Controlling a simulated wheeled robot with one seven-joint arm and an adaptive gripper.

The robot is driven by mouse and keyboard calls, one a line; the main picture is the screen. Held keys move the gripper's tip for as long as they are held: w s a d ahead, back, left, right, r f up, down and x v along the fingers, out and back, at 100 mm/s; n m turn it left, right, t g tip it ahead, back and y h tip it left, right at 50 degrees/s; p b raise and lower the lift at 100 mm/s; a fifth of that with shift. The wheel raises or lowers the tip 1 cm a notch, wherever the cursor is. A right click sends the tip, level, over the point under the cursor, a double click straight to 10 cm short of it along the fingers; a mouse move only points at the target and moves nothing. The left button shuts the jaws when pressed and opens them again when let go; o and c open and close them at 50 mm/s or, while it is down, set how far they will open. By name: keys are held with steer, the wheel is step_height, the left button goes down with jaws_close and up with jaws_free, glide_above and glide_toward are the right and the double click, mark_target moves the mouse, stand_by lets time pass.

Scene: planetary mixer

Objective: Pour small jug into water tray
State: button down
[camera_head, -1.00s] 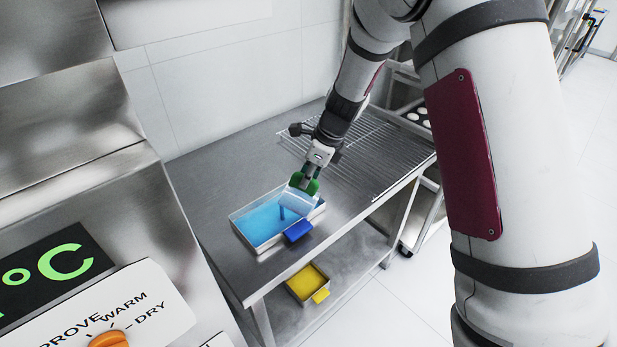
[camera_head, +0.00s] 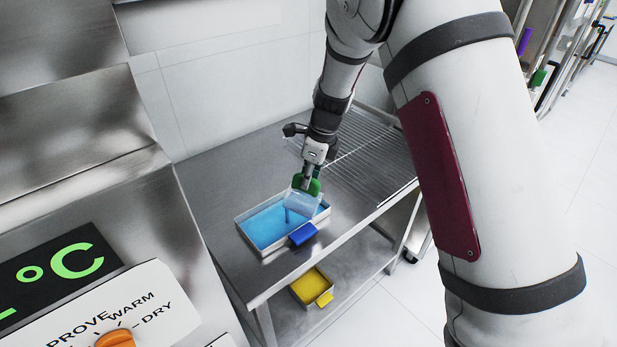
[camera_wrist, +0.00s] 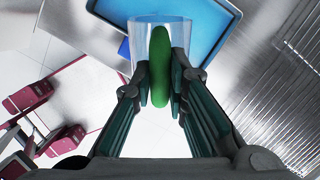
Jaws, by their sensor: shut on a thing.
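The small jug (camera_head: 303,203) is clear with a green handle (camera_head: 306,185). My gripper (camera_head: 308,178) is shut on the green handle, which also shows between the fingers in the wrist view (camera_wrist: 160,85). The jug is tilted over the right part of the water tray (camera_head: 243,234), and a thin blue stream shows below it. The tray is metal, holds blue water and has a blue handle (camera_head: 303,234). In the wrist view the tray (camera_wrist: 203,58) lies beyond the jug. How much is left in the jug I cannot tell.
The tray stands on a steel table (camera_head: 215,175). A wire rack (camera_head: 370,155) lies behind it to the right. A yellow tray (camera_head: 312,285) sits on the shelf below. A steel appliance with an orange knob (camera_head: 116,339) stands close at left.

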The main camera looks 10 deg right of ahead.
mark_target(319, 185)
steer(key=shift+w+a+r+h, duration=0.3)
steer(key=shift+a+h, duration=0.2)
steer(key=shift+a, duration=0.1)
steer(key=shift+d, duration=0.2)
steer(key=shift+s+d+f+y, duration=0.4)
steer(key=shift+d+y, duration=0.1)
steer(key=shift+d, duration=0.1)
steer(key=shift+s+d+f+t+y, duration=0.25)
steer(key=shift+d+f+y, duration=0.2)
steer(key=shift+d+y, duration=0.15)
steer(key=shift+s+d+f+t+y, duration=0.25)
steer(key=shift+d+f+y, duration=0.15)
steer(key=shift+d+y, duration=0.15)
steer(key=shift+s+d+f+t+y+b, duration=0.15)
steer(key=shift+s+d+f+t+y, duration=0.15)
steer(key=shift+y, duration=0.25)
steer(key=shift+s+d+f+t+y+b, duration=0.1)
steer(key=shift+d+t+y+b, duration=0.1)
steer(key=shift+d+y, duration=0.25)
steer(key=shift+s+d+f+t+y, duration=0.2)
steer(key=shift+d+t+y, duration=0.25)
steer(key=shift+y, duration=0.5)
